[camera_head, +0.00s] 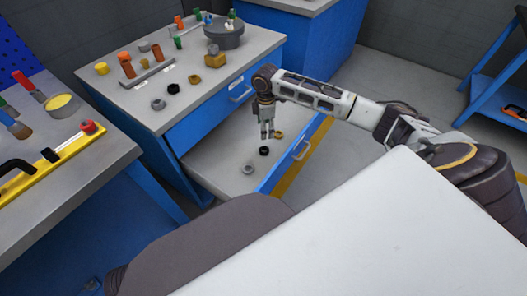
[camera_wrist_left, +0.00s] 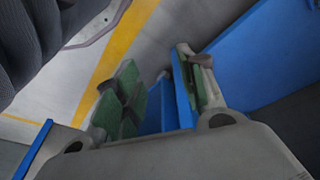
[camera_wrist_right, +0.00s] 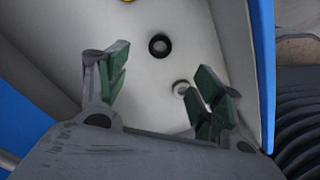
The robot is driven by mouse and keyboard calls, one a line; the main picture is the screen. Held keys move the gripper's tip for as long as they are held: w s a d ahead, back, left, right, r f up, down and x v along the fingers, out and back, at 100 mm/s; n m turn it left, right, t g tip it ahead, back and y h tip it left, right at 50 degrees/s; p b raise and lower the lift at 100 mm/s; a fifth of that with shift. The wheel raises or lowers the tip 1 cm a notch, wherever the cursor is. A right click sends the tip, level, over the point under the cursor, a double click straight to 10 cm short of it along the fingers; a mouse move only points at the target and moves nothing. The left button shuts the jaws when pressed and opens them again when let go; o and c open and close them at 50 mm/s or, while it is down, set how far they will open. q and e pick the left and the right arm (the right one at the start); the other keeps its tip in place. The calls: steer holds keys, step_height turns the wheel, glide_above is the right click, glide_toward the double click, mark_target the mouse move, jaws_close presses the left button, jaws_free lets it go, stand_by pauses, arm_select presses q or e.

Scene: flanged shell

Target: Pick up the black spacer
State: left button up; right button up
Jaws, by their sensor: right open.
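A black ring-shaped spacer (camera_head: 264,151) lies flat on the light floor of the open drawer; it also shows in the right wrist view (camera_wrist_right: 159,45). A second black ring (camera_head: 173,88) lies on the bench top. My right gripper (camera_head: 267,136) points down over the drawer, above and close to the spacer. In the right wrist view its green-padded fingers (camera_wrist_right: 160,78) are apart and empty, with the spacer beyond the gap between them. My left gripper (camera_wrist_left: 158,85) shows only in its own wrist view, with its fingers apart and nothing between them.
The drawer (camera_head: 215,165) also holds a grey ring (camera_head: 248,168) and a yellow ring (camera_head: 278,134), with blue walls around them. The bench top (camera_head: 120,92) carries pegs, a grey ring (camera_head: 158,104), a brass block (camera_head: 215,59) and a round grey part (camera_head: 224,36).

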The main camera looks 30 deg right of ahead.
steer(key=b, duration=0.2)
glide_above(265, 150)
step_height(265, 150, down, 7)
steer(key=shift+f+b, duration=0.4)
steer(key=shift+f, duration=0.45)
arm_select(q)
steer(key=shift+t, duration=0.4)
steer(key=r, duration=0.4)
steer(key=shift+d, duration=0.35)
steer(key=shift+f, duration=0.15)
arm_select(e)
steer(key=shift+f+b, duration=0.65)
steer(key=shift+f, duration=0.45)
steer(key=shift+f+b, duration=0.4)
steer(key=shift+f, duration=0.3)
steer(key=shift+f+b, duration=0.3)
steer(key=shift+f, duration=0.45)
arm_select(q)
steer(key=shift+t+h, duration=0.4)
steer(key=shift+h, duration=0.2)
steer(key=x, duration=0.4)
steer(key=shift+s+d+f, duration=0.15)
steer(key=shift+s+d, duration=0.1)
steer(key=shift+d, duration=0.1)
